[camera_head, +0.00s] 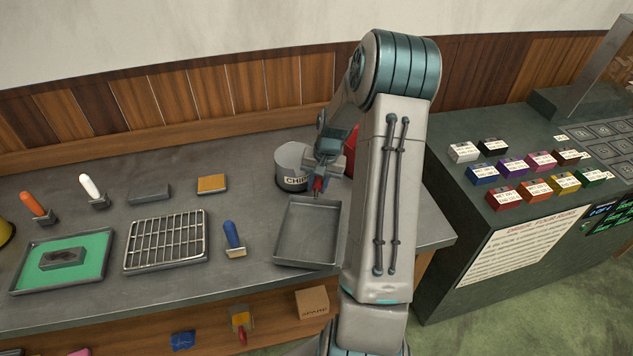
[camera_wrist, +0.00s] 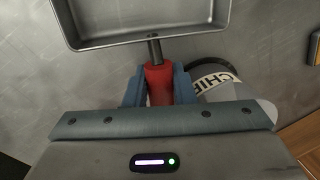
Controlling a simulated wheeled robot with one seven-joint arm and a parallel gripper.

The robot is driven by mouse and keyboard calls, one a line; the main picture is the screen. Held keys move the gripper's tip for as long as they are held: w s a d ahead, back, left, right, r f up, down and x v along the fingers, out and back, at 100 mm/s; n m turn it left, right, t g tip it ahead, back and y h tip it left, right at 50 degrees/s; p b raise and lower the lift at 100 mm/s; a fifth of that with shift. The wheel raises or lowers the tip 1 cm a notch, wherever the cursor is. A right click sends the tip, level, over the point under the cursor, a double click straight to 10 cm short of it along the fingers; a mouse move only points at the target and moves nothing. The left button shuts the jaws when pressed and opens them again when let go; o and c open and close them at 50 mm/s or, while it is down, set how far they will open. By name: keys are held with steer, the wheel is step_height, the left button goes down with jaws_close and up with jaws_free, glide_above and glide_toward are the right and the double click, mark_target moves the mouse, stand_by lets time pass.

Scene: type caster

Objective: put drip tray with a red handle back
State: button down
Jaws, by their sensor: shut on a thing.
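The drip tray (camera_head: 307,236) is a shallow grey metal pan, empty, at the right part of the grey workbench, near its front edge. Its red handle (camera_wrist: 159,86) points to the back, toward my gripper. My gripper (camera_head: 319,183) is shut on the red handle, with a blue finger on each side of it in the wrist view (camera_wrist: 159,92). The near part of the tray (camera_wrist: 150,42) shows at the top of the wrist view. I cannot tell whether the tray rests on the bench or is slightly above it.
A grey tin marked "CHIP" (camera_head: 293,167) stands close beside my gripper. A red object (camera_head: 351,150) is partly hidden behind my arm. A wire rack tray (camera_head: 165,242), a blue-handled tool (camera_head: 232,237) and a green-floored tray (camera_head: 92,254) lie left. A lower shelf holds a box (camera_head: 312,302).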

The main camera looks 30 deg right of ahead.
steer(key=shift+w+d+f, duration=0.25)
steer(key=shift+w+f, duration=0.4)
steer(key=shift+w, duration=0.1)
steer(key=shift+w+f, duration=0.1)
steer(key=shift+f, duration=0.2)
steer(key=c, duration=1.5)
jaws_free()
